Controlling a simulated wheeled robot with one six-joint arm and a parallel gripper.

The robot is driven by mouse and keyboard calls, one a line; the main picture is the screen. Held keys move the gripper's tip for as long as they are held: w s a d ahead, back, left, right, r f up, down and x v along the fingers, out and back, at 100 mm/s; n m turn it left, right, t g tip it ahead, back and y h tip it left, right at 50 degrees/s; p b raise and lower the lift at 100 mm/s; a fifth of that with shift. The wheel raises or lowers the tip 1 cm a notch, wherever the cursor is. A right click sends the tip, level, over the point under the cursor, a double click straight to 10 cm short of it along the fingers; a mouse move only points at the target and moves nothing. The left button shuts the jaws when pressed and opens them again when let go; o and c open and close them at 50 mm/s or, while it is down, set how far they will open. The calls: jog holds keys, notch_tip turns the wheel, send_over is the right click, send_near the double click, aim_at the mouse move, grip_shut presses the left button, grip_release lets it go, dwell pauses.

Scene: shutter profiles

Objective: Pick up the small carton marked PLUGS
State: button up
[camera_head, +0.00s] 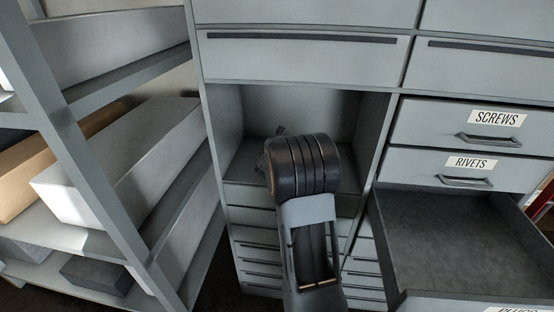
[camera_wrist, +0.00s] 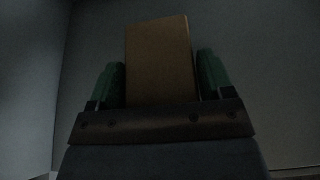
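A plain brown carton (camera_wrist: 158,62) stands between the two green fingers of my gripper (camera_wrist: 161,82) in the wrist view. Both fingers lie against its sides, so my gripper looks shut on it. No marking shows on the dim face towards the camera, so I cannot read PLUGS on it. In the head view my wrist is in front of the open compartment (camera_head: 345,130) in the cabinet. It hides the fingers and the carton there. The pulled-out drawer (camera_head: 460,235) at the right has a partly cut-off label that appears to read PLUGS. Its visible floor is bare.
Closed drawers marked SCREWS (camera_head: 480,125) and RIVETS (camera_head: 465,168) are above the open drawer. The open drawer juts out to the right of my arm. Small closed drawers lie below the compartment.

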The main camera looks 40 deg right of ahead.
jog(key=c, duration=0.6)
jog(key=shift+c, duration=0.5)
jog(key=shift+r, duration=0.15)
